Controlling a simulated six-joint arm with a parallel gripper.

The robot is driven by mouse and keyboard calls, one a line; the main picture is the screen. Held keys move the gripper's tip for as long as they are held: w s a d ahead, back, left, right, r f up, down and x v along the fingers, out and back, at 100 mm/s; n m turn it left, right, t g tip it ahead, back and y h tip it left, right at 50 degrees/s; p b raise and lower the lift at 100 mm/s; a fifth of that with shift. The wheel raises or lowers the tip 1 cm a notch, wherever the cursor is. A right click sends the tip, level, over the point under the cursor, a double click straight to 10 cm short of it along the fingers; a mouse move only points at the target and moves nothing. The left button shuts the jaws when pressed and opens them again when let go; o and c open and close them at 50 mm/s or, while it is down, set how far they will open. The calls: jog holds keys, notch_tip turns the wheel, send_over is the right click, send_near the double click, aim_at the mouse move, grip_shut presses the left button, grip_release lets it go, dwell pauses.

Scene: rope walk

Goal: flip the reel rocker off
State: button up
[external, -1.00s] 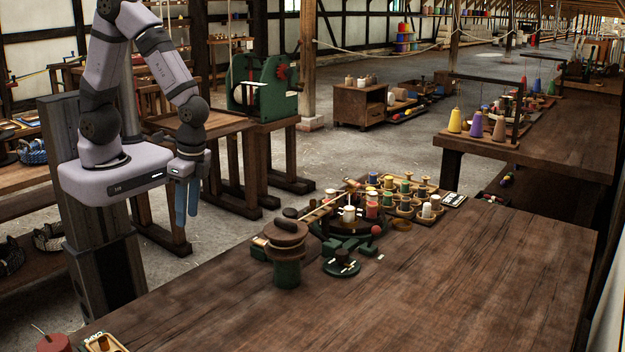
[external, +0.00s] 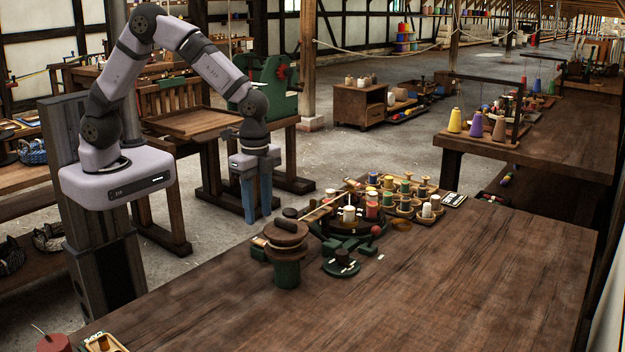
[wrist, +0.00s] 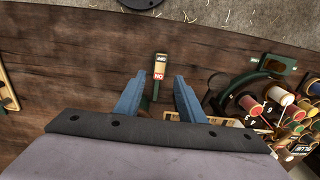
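The reel rocker (wrist: 160,66) shows in the wrist view as a small upright plate on the dark wooden table. It has a dark OFF label at its far end and a red ON label at its near end. I cannot tell which end is pressed in. My gripper (wrist: 158,82) is open and empty, its two blue fingers framing the ON end in the picture. In the external view my gripper (external: 257,217) hangs pointing down, above and behind the wooden-topped green reel stand (external: 287,270). The rocker cannot be made out in that view.
A green-based round fixture (external: 342,263) stands beside the reel stand. The table (external: 450,290) is clear to the front right.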

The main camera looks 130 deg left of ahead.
aim_at(260, 240)
jog(key=shift+f+p, duration=0.75)
jog(key=shift+f, duration=2.55)
grip_shut()
